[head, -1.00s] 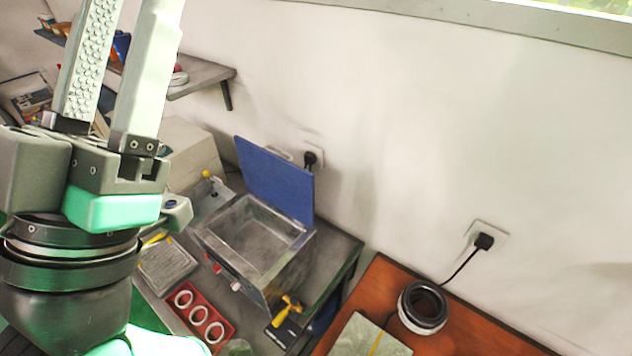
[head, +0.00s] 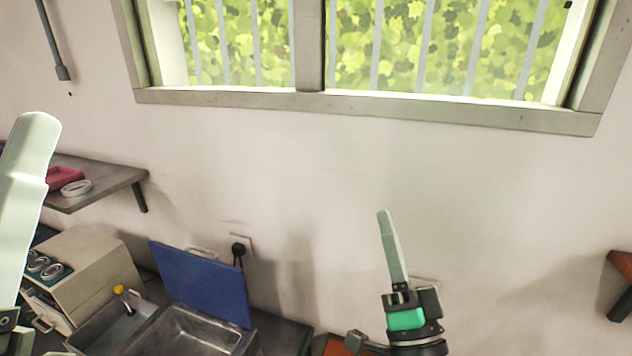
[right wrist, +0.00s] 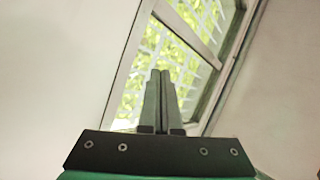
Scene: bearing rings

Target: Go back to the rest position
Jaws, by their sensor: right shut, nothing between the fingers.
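My right gripper (head: 384,213) points upward in front of the white wall, at the lower right of centre in the head view. In the right wrist view its two fingers (right wrist: 160,74) are pressed together with nothing between them. Part of my left gripper (head: 32,125) shows at the left edge of the head view, its finger pointing up. Its other finger is out of frame, so its opening cannot be seen.
A barred window (head: 400,100) is above. The open sink-like box (head: 205,335) with a raised blue lid (head: 205,285) stands at lower left, beside a beige machine (head: 95,265). A shelf (head: 110,185) juts from the left wall. An orange shelf edge (head: 622,265) is at far right.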

